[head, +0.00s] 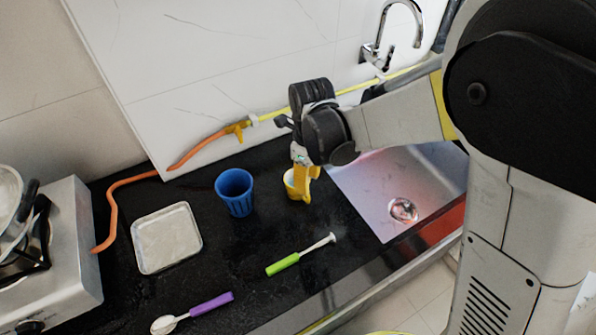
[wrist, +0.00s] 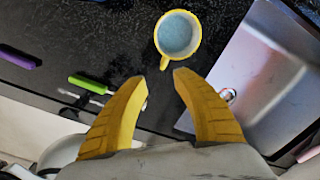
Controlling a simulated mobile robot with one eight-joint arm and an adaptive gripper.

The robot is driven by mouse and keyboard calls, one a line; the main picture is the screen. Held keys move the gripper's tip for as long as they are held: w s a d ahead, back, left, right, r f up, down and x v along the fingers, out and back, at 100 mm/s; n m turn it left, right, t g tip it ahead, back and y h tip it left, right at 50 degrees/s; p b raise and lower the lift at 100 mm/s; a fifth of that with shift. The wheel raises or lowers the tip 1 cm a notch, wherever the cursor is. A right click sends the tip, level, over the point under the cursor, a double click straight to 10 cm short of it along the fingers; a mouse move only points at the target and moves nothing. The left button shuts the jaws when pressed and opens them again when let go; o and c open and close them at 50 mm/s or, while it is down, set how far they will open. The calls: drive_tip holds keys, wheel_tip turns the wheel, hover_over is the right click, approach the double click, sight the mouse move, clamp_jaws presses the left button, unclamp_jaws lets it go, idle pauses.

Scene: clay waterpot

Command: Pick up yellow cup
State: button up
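The yellow cup (head: 291,184) stands upright on the black counter, right of the blue cup and close to the sink. In the wrist view the yellow cup (wrist: 178,35) has a grey-blue inside, and its handle points toward my gripper. My gripper (wrist: 160,77) is open, with its two yellow fingers apart and nothing between them. The fingertips lie just short of the handle; whether they touch it I cannot tell. In the head view my gripper (head: 302,163) is pointed down at the cup and partly hides it.
A blue cup (head: 235,192) stands to the left, beside a pale square tray (head: 166,238). A green-handled utensil (head: 284,264) and a purple-handled spoon (head: 211,304) lie in front. The sink (head: 375,190) is on the right, the stove (head: 65,255) at the left. An orange hose (head: 113,205) runs behind.

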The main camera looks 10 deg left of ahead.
sight(309, 195)
wheel_tip(309, 195, down, 4)
drive_tip(key=shift+s+d+f+b, duration=0.1)
drive_tip(key=shift+f+b, duration=0.15)
drive_tip(key=shift+b, duration=0.5)
drive_tip(key=f+b, duration=0.1)
drive_tip(key=f, duration=0.1)
drive_tip(key=f+b, duration=0.1)
drive_tip(key=f, duration=0.2)
drive_tip(key=shift+w+d+f+b, duration=0.15)
drive_tip(key=shift+w+b, duration=0.05)
drive_tip(key=shift+b, duration=0.15)
clamp_jaws()
